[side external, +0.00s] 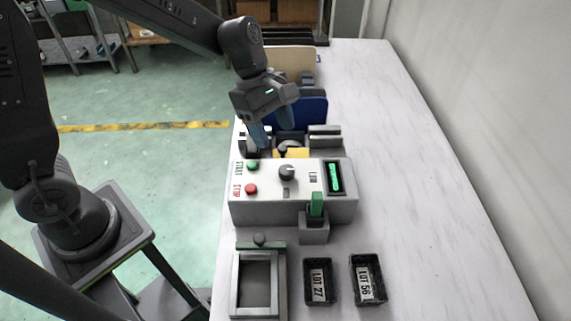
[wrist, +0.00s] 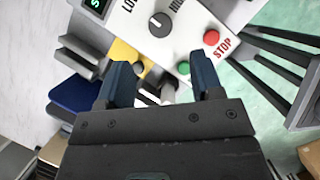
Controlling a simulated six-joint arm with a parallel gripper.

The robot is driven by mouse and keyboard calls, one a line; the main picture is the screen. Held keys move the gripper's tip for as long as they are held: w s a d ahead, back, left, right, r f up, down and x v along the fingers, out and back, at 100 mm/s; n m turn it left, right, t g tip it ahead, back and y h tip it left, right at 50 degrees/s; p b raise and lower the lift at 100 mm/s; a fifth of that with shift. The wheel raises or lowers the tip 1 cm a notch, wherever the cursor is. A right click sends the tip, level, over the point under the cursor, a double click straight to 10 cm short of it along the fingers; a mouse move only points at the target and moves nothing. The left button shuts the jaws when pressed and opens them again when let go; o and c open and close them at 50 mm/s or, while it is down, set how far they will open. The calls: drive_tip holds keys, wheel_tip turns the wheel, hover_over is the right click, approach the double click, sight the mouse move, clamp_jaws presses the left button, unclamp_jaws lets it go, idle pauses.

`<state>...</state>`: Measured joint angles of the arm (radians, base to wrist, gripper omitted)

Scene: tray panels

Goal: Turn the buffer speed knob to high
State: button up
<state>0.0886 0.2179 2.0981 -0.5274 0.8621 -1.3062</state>
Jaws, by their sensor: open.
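The control panel (side external: 310,205) is a white-topped box with one dark round knob (side external: 287,171) in its middle. The knob also shows at the top of the wrist view (wrist: 161,24), between partly visible lettering, "LO" on the left and "H" on the right. A white pointer mark is on it, but its exact setting is hard to tell. My gripper (side external: 272,130) is open and empty, behind and above the panel, apart from the knob. In the wrist view its two blue fingers (wrist: 162,68) are spread wide, below the knob in the picture.
The panel carries a green START button (side external: 252,165), a red STOP button (side external: 251,189) and a lit green display (side external: 335,178). A yellow block (side external: 293,153) and a blue panel (side external: 312,112) stand behind it. Two black lot trays (side external: 319,300) lie in front. The right tabletop is clear.

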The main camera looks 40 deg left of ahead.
sight(287, 169)
drive_tip(key=x, duration=0.9)
drive_tip(key=shift+c, duration=0.2)
drive_tip(key=c, duration=0.9)
drive_tip(key=shift+o, duration=0.2)
